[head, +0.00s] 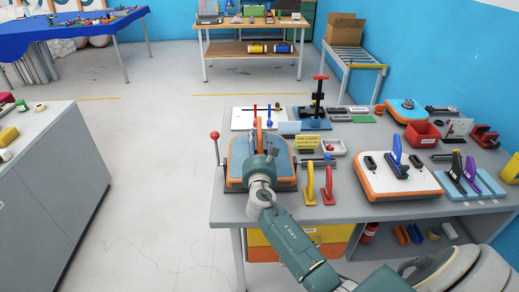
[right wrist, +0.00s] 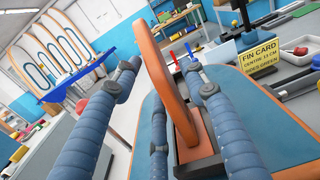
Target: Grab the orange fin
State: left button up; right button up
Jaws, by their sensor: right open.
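The orange fin (right wrist: 180,100) stands upright in a dark slot on the blue and orange board (right wrist: 268,128) in the right wrist view. In the head view, the fin (head: 258,131) shows just beyond my right gripper (head: 262,153). My right gripper is open. In the right wrist view its fingers lie on either side of the fin, with gaps visible, so it is not clamped. In the head view the gripper and wrist hide part of the board's middle. My left gripper is in neither view.
A yellow fin (head: 310,182) and a red fin (head: 328,184) stand right of the board. A yellow FIN CARD sign (head: 305,141) is behind them. A second board (head: 378,184) with a blue fin lies further right. A red-knobbed lever (head: 215,137) stands at the left edge.

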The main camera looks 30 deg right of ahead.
jog(key=shift+s, duration=0.1)
jog(key=c, duration=0.5)
grip_shut()
